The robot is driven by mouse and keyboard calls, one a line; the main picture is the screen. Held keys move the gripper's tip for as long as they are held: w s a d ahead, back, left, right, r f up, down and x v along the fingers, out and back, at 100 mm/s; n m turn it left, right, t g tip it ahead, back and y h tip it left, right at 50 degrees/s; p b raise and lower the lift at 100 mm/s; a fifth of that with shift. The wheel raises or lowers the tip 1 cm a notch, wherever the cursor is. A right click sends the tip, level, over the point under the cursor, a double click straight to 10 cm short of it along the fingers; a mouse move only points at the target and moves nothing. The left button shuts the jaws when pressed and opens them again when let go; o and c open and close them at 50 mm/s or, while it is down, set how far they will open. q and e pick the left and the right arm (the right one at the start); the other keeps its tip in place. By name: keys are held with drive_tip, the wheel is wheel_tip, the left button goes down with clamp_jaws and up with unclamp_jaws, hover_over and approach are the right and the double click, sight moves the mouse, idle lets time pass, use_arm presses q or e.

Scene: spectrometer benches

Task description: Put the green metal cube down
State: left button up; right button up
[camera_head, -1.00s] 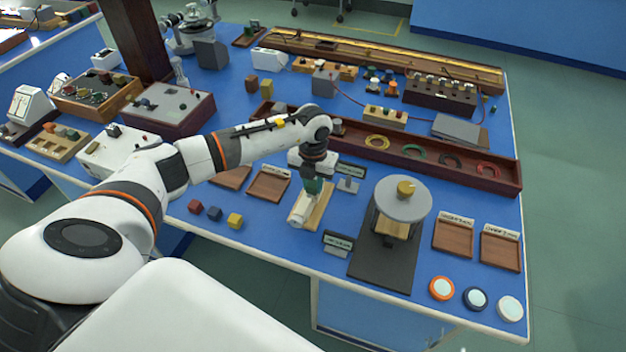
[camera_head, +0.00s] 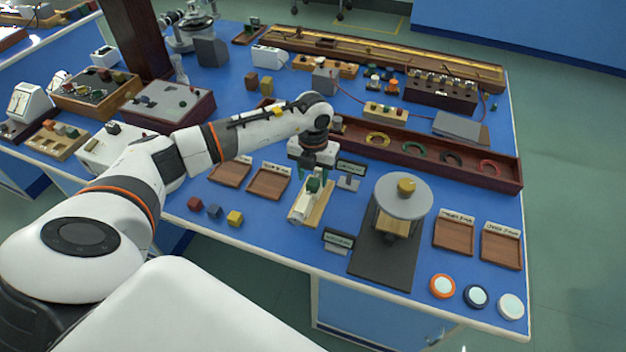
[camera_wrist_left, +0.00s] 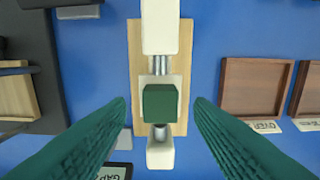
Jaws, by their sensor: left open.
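The green metal cube (camera_wrist_left: 160,103) sits on a small pale platform of a white and metal fixture (camera_wrist_left: 160,35), which is mounted on a light wooden board (camera_wrist_left: 135,75). In the head view the cube (camera_head: 314,185) shows just below my left gripper (camera_head: 316,175). My left gripper is open, with its green fingers spread on both sides of the cube and clear gaps between in the left wrist view (camera_wrist_left: 161,106). Nothing is held in it. My right gripper is out of view.
Red, dark blue and yellow cubes (camera_head: 235,218) lie left of the fixture. Wooden trays (camera_head: 269,183) stand behind them. A dark-based stand with a round grey top (camera_head: 403,197) is close on the right. A small sign (camera_head: 338,240) stands in front.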

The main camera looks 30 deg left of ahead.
sight(313, 182)
use_arm(q)
wheel_tip(313, 182, up, 10)
drive_tip(key=b, duration=0.2)
drive_tip(key=shift+f, duration=0.15)
